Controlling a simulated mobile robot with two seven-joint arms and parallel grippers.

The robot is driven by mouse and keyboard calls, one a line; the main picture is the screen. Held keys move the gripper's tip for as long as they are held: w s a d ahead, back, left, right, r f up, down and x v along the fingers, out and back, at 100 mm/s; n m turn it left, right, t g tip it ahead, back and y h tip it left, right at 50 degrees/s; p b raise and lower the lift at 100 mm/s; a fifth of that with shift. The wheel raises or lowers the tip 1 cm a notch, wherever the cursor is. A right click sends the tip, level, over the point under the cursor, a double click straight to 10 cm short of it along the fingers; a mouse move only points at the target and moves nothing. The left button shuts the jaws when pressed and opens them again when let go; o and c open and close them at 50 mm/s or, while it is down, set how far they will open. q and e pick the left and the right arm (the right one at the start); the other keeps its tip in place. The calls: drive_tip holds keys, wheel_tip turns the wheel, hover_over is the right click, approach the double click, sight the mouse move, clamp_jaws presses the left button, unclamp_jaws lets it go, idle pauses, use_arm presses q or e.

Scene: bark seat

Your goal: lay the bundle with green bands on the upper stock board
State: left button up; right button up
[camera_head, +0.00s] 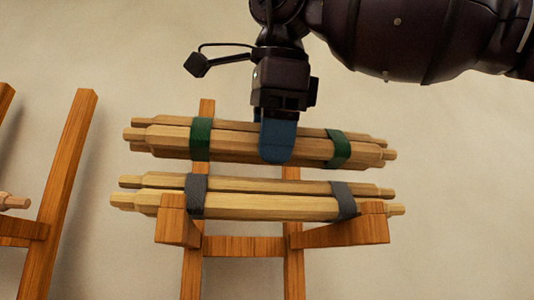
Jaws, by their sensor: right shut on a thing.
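The bundle with green bands (240,145) is a set of pale wooden sticks with two dark green bands. It is level, lying across the view. My right gripper (277,145) comes from above, with its blue finger over the middle of this bundle, and is shut on it. A bundle with grey bands (265,206) lies just below it in the picture, resting on the arms of a wooden rack (243,246). I cannot tell whether the two bundles touch. An upper stock board is not clearly identifiable here. My left gripper is out of view.
Another wooden frame (62,185) stands at the left edge, with part of a stick end (14,202) on it. Two short rack arms jut out at the rack's sides, under the grey-banded bundle. A plain wall fills the background.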

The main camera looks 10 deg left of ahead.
drive_tip(key=s+d+b, duration=0.1)
drive_tip(key=s+d, duration=0.3)
drive_tip(key=s, duration=0.6)
drive_tip(key=shift+s+d, duration=0.15)
drive_tip(key=shift+d, duration=0.05)
idle(0.6)
